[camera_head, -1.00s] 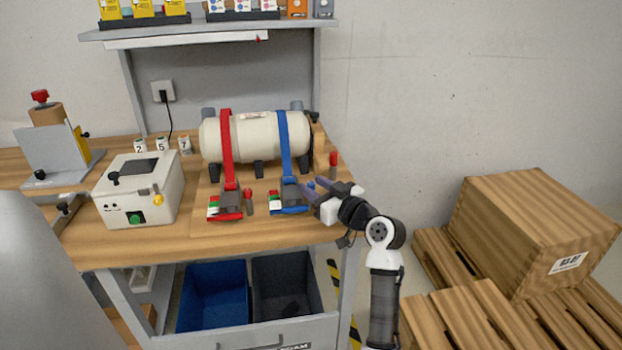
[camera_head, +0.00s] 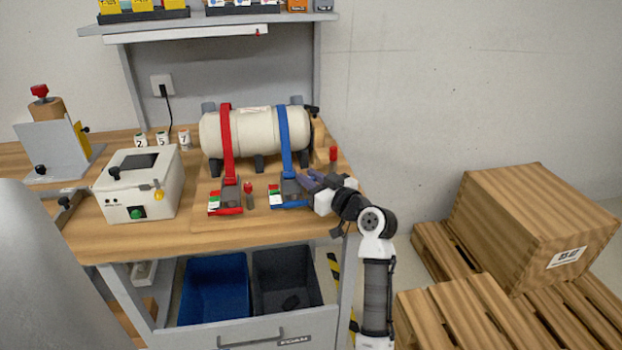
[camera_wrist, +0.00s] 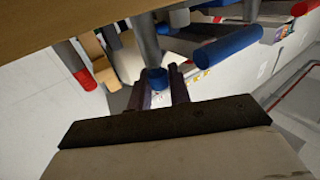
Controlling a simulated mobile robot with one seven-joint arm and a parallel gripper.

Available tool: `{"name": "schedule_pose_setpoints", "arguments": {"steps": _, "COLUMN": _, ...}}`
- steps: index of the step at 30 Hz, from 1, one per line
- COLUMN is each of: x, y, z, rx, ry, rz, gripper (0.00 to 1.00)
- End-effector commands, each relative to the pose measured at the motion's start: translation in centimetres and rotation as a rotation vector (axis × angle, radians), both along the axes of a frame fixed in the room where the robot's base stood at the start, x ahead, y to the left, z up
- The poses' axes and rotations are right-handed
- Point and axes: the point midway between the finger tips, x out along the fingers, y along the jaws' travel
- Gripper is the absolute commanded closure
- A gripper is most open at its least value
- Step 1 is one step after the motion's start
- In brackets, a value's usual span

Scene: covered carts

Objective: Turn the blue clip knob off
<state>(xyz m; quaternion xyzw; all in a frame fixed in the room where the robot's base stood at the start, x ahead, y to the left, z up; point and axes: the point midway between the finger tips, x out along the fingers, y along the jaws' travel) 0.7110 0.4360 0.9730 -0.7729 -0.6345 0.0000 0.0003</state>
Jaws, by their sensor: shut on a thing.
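The blue clip (camera_head: 289,194) lies at the front of the workbench, at the lower end of the blue strap (camera_head: 285,145) around a cream tank (camera_head: 255,133). My gripper (camera_head: 311,182) is just to the right of this clip, its purple fingers low over the bench. In the wrist view, the round blue knob (camera_wrist: 157,78) at the end of a grey stem sits between the two fingers of my gripper (camera_wrist: 160,88), which are shut on it. In the head view the fingers hide most or all of this knob. I cannot tell its turned position.
The red clip (camera_head: 226,202) and its red knob (camera_head: 248,187) are left of the blue clip. A red-topped post (camera_head: 333,155) stands close behind my gripper. A white box (camera_head: 138,185) is at the left. Wooden crate (camera_head: 530,225) and pallets are at the right.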

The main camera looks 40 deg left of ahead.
Motion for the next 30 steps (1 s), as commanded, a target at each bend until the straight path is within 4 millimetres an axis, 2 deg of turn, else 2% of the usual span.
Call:
{"name": "schedule_pose_setpoints", "arguments": {"steps": 8, "x": -0.19, "y": 0.1, "z": 0.08, "rx": -0.002, "ry": 0.0, "rz": -0.103, "gripper": 1.0}}
{"name": "schedule_pose_setpoints", "arguments": {"steps": 21, "x": -0.24, "y": 0.15, "z": 0.39, "rx": -0.004, "ry": 0.002, "rz": -0.405, "gripper": 1.0}}
{"name": "schedule_pose_setpoints", "arguments": {"steps": 30, "x": -0.21, "y": 0.15, "z": 0.26, "rx": -0.003, "ry": 0.002, "rz": -0.549, "gripper": 1.0}}
